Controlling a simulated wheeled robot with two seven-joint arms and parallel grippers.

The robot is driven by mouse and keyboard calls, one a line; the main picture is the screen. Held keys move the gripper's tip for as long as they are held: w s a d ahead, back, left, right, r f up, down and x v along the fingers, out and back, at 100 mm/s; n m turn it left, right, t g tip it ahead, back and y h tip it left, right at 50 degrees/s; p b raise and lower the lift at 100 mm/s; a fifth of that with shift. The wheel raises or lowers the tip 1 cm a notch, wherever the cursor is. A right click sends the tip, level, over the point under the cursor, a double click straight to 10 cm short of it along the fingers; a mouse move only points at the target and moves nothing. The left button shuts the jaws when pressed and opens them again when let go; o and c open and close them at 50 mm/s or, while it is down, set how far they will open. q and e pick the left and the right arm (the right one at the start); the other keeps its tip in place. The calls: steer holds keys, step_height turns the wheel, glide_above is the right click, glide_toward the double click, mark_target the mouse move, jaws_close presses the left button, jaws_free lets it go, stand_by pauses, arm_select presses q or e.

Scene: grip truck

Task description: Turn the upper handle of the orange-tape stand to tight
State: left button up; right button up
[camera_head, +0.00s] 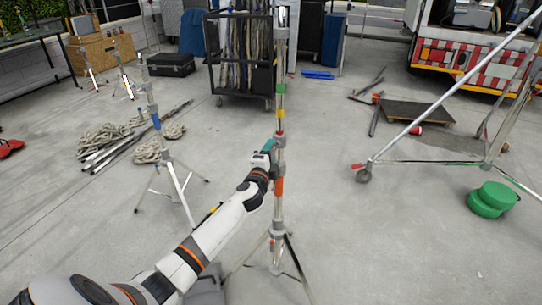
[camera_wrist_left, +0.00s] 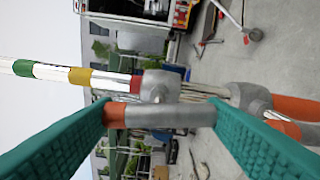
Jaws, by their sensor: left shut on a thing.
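The orange-tape stand (camera_head: 279,200) stands upright in the middle of the head view, with an orange band below and red, yellow and green bands above. My left gripper (camera_head: 270,150) reaches its upper collar from the left. In the left wrist view the stand's pole (camera_wrist_left: 55,73) lies sideways. The upper handle (camera_wrist_left: 170,116), a grey bar with an orange-red end, spans between the two teal fingers of my left gripper (camera_wrist_left: 160,112). The fingers are closed on its ends. A lower collar (camera_wrist_left: 250,100) and orange tape (camera_wrist_left: 295,107) show at right. My right gripper is not in view.
Another light stand (camera_head: 155,120) is at left, near coiled ropes (camera_head: 105,140) and poles. A wheeled rack (camera_head: 240,55) stands behind. A large wheeled stand (camera_head: 420,118) and green round cases (camera_head: 492,198) are at right. The floor around the stand's legs is mostly clear.

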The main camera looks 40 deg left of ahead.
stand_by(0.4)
arm_select(q)
steer(key=o, duration=1)
steer(key=v, duration=1.2)
